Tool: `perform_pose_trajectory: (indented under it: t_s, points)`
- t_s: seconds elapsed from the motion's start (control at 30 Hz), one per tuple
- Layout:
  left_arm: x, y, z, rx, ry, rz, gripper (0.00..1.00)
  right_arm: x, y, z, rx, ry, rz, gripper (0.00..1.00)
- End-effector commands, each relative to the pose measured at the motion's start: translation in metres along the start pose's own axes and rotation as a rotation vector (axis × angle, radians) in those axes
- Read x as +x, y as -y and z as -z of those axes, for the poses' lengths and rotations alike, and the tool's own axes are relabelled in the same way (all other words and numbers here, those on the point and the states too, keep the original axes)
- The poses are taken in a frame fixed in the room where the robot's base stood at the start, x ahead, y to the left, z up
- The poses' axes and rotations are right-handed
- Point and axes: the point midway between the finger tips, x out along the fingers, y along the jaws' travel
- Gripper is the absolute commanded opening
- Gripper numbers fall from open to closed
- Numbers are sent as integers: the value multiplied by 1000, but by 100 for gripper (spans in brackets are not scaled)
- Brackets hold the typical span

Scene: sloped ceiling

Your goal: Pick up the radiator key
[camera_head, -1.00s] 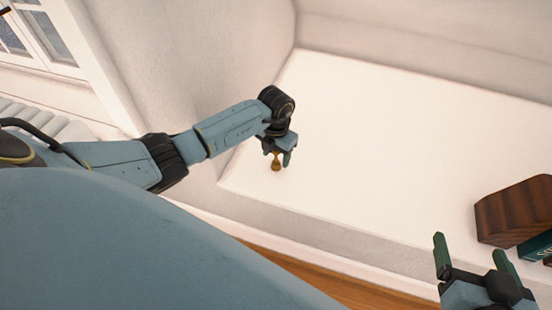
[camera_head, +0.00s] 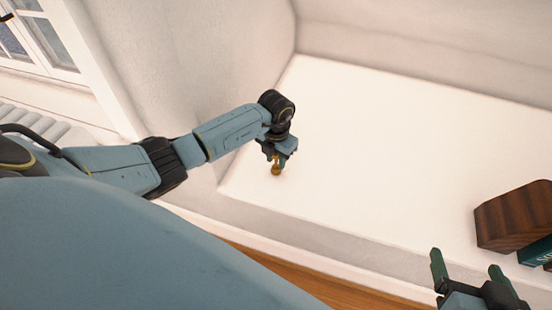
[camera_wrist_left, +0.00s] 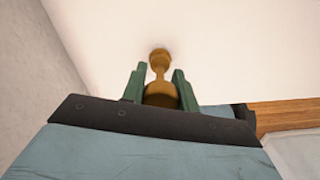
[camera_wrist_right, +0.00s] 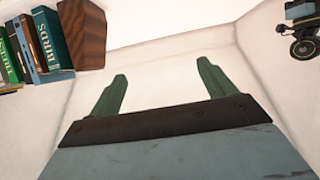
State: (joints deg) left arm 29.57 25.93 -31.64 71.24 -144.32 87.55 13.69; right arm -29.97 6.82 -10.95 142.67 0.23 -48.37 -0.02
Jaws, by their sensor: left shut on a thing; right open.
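The radiator key (camera_head: 276,170) is a small brass-coloured piece with a round knob end. It is at the near left part of the white ledge (camera_head: 390,150). My left gripper (camera_head: 275,158) is shut on it. In the left wrist view the key (camera_wrist_left: 159,66) sticks out between the two green fingers of the left gripper (camera_wrist_left: 160,86), its wider lower part between them. I cannot tell whether the key still touches the ledge. My right gripper (camera_head: 467,262) is open and empty at the lower right, and its spread fingers also show in the right wrist view (camera_wrist_right: 160,95).
A dark wooden block (camera_head: 515,215) stands on the ledge at the right, with books (camera_head: 538,250) beside it. A wall (camera_head: 200,70) rises at the left of the ledge. A white radiator (camera_head: 45,125) is under the window. The middle of the ledge is clear.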

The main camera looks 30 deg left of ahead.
Motion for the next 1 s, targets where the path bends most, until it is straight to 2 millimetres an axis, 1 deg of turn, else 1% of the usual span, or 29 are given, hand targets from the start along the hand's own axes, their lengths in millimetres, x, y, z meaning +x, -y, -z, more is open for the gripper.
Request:
perform_pose_trajectory:
  t_s: [0.03, 0.17, 0.27, 0.4, 0.5, 0.67, 0.7, 0.8, 1.0]
  points:
    - [-6, 0, -1, 1, 2, -1, 5, -2, -1, -5, 0, 36, -3, 82]
    - [-18, -1, -1, 0, 2, -1, 5, -8, -6, -27, 2, 169, -14, 82]
    - [-30, -1, -1, 0, 2, -1, 5, -17, -10, -48, 4, 299, -26, 82]
    - [-48, 0, -1, 1, 3, -1, 5, -36, -16, -78, 10, 492, -41, 82]
    - [-59, -1, -1, -1, 2, -2, 5, -52, -19, -96, 16, 614, -51, 82]
    - [-72, 0, 0, 0, 2, 0, 5, -72, -23, -116, 23, 761, -62, 82]
    - [-79, -1, -1, 0, 2, -1, 5, -70, -24, -121, 21, 774, -65, 82]
    - [-87, -1, 0, 0, 1, -2, 5, -67, -27, -130, 19, 799, -68, 82]
    - [-93, 0, 0, 0, 1, 0, 5, -65, -28, -137, 18, 817, -71, 82]
